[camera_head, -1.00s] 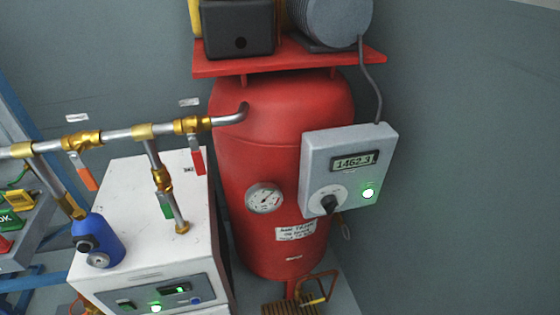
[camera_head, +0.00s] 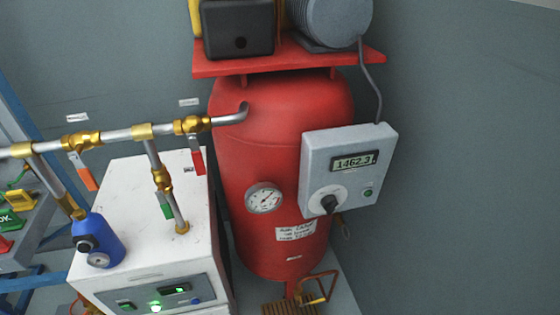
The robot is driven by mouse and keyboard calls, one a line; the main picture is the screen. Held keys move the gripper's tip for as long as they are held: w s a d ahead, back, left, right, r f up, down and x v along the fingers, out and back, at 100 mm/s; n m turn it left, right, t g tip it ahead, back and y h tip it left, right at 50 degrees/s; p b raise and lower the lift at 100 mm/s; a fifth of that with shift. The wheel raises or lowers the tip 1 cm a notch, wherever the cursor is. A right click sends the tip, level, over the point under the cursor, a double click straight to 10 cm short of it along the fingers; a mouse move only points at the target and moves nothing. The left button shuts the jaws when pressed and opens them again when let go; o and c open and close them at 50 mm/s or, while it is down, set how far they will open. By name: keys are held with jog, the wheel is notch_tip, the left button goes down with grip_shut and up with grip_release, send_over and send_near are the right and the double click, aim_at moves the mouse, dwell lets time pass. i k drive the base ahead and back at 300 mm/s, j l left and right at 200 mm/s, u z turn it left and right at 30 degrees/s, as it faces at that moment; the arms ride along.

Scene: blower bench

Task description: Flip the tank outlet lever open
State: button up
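The red tank (camera_head: 290,165) stands in the middle of the head view. A grey pipe leaves its upper left side, and a brass valve (camera_head: 191,125) sits on this pipe close to the tank. A red lever (camera_head: 197,160) hangs straight down from that valve, across the line of the pipe; this appears to be the tank outlet lever. A small label shows on the wall above it, too small to read. My gripper is not in view, and nothing touches the lever.
An orange lever (camera_head: 88,178) hangs from another valve further left. A green lever (camera_head: 166,206) lies along a descending pipe above the white cabinet (camera_head: 130,190). A blue filter (camera_head: 97,240) stands at the cabinet's left. A grey control box (camera_head: 347,170) reading 1462.3 is at the tank's right.

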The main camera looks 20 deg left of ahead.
aim_at(197, 156)
jog(key=u, duration=1.4)
